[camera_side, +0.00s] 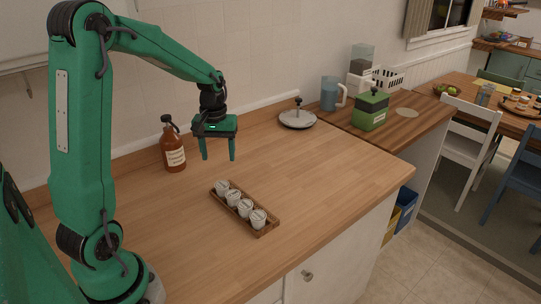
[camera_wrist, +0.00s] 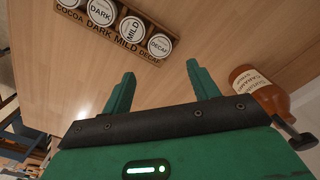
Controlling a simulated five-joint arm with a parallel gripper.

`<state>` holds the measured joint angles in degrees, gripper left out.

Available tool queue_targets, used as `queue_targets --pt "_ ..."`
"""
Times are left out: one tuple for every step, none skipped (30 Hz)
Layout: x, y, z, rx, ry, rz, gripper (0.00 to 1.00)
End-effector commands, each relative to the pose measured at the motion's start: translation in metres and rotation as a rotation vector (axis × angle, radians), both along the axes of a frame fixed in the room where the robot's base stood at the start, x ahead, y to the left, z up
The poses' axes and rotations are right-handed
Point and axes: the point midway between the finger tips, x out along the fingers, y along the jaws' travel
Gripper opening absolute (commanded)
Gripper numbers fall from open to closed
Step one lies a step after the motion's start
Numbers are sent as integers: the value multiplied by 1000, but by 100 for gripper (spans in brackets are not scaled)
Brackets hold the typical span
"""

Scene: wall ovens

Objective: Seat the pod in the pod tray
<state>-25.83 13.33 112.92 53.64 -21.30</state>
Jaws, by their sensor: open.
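A wooden pod tray (camera_side: 230,216) lies on the counter with several white round pods standing in a row in it. In the wrist view the tray's front strip (camera_wrist: 118,38) reads cocoa, dark, mild, decaf. The lids there read dark (camera_wrist: 102,12), mild (camera_wrist: 132,31) and decaf (camera_wrist: 160,45); another pod (camera_wrist: 70,3) is cut off by the top edge. Which pod the task means, I cannot tell. My gripper (camera_side: 218,157) points down, open and empty, above the counter behind the tray. Its apart fingers (camera_wrist: 160,72) also show in the wrist view, touching nothing.
A brown bottle (camera_side: 173,150) stands left of my gripper, near the wall. A round grey lid-like disc with a knob (camera_side: 297,119) lies farther back. A green box (camera_side: 370,110) and a blue pitcher (camera_side: 330,94) stand beyond it. The counter right of the tray is clear.

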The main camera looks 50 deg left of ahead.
Motion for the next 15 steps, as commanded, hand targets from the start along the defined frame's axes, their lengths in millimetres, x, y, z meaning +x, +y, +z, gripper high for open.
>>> queue_targets --pt "0 0 5 1 -2 0 60" --pt "0 0 8 1 -1 0 60" --pt "0 0 10 1 -1 0 60" --pt "0 0 12 1 -1 0 60" --pt "0 0 13 1 -1 0 60" --pt "0 0 14 1 -1 0 60" --pt "0 0 15 0 0 0 60" --pt "0 0 15 0 0 0 60" --pt "0 0 16 0 0 0 60" --pt "0 0 16 0 0 0 60" --pt "0 0 16 -1 1 0 60" --pt "0 0 16 -1 1 0 60" --pt "0 0 16 -1 1 0 60" --pt "0 0 16 -1 1 0 60" --pt "0 0 16 0 0 0 60"
